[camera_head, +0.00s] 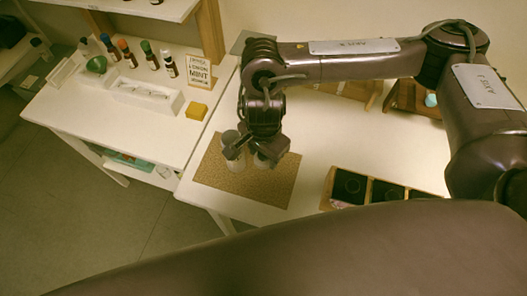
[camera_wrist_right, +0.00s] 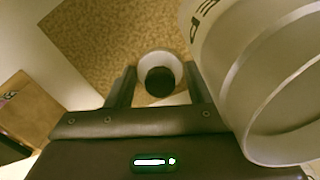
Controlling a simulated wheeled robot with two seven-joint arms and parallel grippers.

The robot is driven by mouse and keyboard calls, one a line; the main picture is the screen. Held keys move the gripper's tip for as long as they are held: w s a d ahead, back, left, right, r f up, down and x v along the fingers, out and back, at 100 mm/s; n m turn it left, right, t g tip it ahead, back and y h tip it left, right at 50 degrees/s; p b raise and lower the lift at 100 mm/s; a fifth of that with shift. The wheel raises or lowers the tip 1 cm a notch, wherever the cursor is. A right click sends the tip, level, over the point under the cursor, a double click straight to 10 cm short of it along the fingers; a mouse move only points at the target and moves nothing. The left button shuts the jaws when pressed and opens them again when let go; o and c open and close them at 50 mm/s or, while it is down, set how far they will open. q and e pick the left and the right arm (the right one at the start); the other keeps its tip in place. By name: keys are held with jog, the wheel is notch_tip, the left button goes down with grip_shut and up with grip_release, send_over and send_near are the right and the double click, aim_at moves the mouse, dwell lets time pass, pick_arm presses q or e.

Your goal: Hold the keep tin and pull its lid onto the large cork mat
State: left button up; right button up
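The large cork mat (camera_head: 222,180) lies on the white table. Two pale grey cylinders stand on or over it, close together; the left one (camera_head: 233,144) shows a round top. In the right wrist view, a large pale tin (camera_wrist_right: 215,75) with partly visible dark lettering fills the right side, close to the camera. A smaller white round thing (camera_wrist_right: 145,62) with a dark centre shows between my right fingers. My right gripper (camera_head: 262,150) points down over the mat, beside the large tin. Its fingers (camera_wrist_right: 160,80) are apart; contact with the white thing is unclear. My left gripper is out of view.
A divided wooden tray (camera_head: 327,190) stands right of the mat. Wooden pieces (camera_head: 355,90) stand behind my right arm. On the left table are several dark bottles (camera_head: 170,66), a white tray (camera_head: 148,94) and a yellow block (camera_head: 196,111). My arm covers part of the table.

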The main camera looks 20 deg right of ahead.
jog(key=o, duration=0.3)
jog(key=shift+r, duration=0.1)
notch_tip(320, 180, up, 12)
jog(key=shift+r, duration=0.1)
dwell(0.5)
